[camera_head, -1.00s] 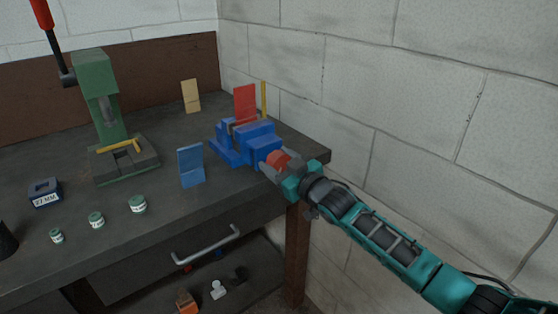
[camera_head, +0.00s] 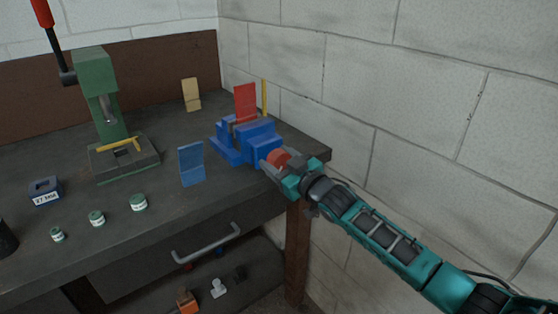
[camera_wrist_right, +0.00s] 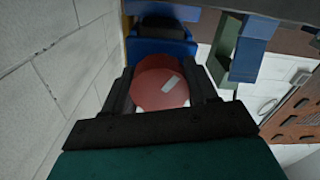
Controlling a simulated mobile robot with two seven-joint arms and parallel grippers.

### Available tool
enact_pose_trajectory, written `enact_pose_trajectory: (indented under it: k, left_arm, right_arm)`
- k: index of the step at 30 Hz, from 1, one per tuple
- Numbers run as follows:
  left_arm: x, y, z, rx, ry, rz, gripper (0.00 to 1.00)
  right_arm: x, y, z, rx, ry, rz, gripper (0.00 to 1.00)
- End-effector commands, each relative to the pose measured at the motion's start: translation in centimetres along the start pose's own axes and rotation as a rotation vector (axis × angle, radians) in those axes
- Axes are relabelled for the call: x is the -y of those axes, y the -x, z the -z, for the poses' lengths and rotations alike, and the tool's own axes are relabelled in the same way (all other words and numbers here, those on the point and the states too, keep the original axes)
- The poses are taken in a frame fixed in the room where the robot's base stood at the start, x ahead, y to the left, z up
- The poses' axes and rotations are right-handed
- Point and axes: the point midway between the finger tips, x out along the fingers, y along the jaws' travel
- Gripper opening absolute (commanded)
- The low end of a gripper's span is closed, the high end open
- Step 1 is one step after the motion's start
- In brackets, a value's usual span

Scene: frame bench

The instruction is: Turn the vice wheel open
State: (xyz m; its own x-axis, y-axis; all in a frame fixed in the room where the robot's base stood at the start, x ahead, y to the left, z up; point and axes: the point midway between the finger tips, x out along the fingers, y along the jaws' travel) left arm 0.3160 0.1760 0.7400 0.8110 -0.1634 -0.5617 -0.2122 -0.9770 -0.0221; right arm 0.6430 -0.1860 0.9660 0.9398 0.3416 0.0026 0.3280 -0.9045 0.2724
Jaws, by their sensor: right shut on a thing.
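The blue vice (camera_head: 247,142) stands on the bench near its right corner. Its red wheel (camera_head: 279,158) faces the front right; the wheel also shows in the right wrist view (camera_wrist_right: 160,82) with a pale mark on its face. My right gripper (camera_head: 275,166) is at the wheel, one finger on each side of it, shut on it. In the right wrist view the two dark fingers (camera_wrist_right: 160,95) flank the wheel, and the vice body (camera_wrist_right: 160,42) lies behind it. A red plate (camera_head: 245,103) stands upright at the vice. My left gripper is not in view.
A green press (camera_head: 103,100) with a yellow bar on its base stands at the left. A blue plate (camera_head: 191,164), several small tins (camera_head: 138,203) and a 27 mm block (camera_head: 45,191) are on the bench (camera_head: 110,250). A block wall (camera_head: 400,100) is close on the right.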

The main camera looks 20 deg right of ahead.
Motion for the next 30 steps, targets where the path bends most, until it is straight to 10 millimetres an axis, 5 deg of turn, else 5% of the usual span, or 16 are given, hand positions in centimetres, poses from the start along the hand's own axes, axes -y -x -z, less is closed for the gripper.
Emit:
enact_pose_trajectory:
  k: [7,8,15,25,30]
  left_arm:
    - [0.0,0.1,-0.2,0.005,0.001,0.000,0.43]
    - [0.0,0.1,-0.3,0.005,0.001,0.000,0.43]
    - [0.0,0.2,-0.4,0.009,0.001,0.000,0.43]
    - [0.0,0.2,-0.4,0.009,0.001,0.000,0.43]
    - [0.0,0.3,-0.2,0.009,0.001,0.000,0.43]
  right_arm:
    - [0.0,-0.1,0.0,0.001,0.000,-0.001,0.27]
    - [0.0,-0.1,0.0,0.001,0.000,-0.001,0.59]
    - [-0.1,-0.1,0.0,0.000,0.000,-0.001,0.81]
    - [0.0,0.4,0.0,0.000,-0.001,-0.001,0.81]
    - [0.0,2.5,-0.1,0.002,-0.001,0.000,0.81]
